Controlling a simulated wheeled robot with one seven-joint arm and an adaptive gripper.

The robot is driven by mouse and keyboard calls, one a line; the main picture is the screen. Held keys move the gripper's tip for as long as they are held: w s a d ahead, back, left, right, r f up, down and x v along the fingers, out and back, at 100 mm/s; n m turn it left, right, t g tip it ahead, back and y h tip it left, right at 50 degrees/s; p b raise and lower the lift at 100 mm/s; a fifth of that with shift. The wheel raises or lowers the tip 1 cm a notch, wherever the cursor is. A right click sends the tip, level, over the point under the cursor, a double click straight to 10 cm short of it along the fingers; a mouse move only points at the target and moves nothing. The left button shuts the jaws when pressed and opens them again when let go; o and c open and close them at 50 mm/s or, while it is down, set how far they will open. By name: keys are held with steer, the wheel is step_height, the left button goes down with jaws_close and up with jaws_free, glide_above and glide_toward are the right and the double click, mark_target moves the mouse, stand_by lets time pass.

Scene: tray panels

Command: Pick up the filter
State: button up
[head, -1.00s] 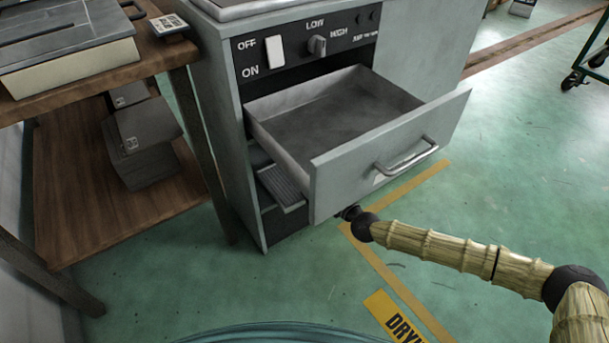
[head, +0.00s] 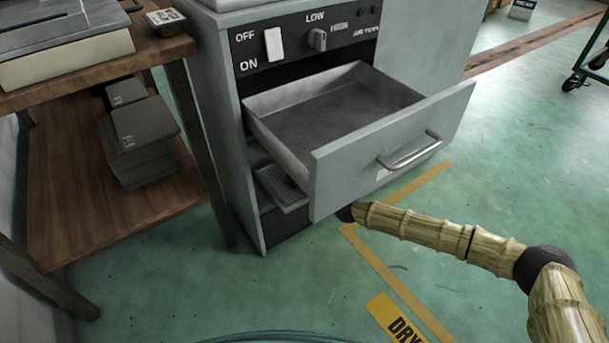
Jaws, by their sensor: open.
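The likely filter is a grey ridged panel (head: 280,187) in the low opening of the grey cabinet, below the pulled-out drawer (head: 390,150). It sits tilted toward the front, and its right part is hidden by the drawer front. My arm comes in from the lower right and ends at a dark wrist joint (head: 346,213) by the drawer's lower edge. My gripper is hidden behind or under the drawer front, so its distance to the panel cannot be seen.
The empty drawer juts out over the low opening, with a metal handle (head: 408,155) on its front. A wooden shelf unit (head: 100,215) with dark boxes (head: 140,140) stands at the left.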

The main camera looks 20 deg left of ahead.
steer(key=c, duration=1.1)
steer(key=shift+c, duration=0.2)
steer(key=shift+r, duration=0.1)
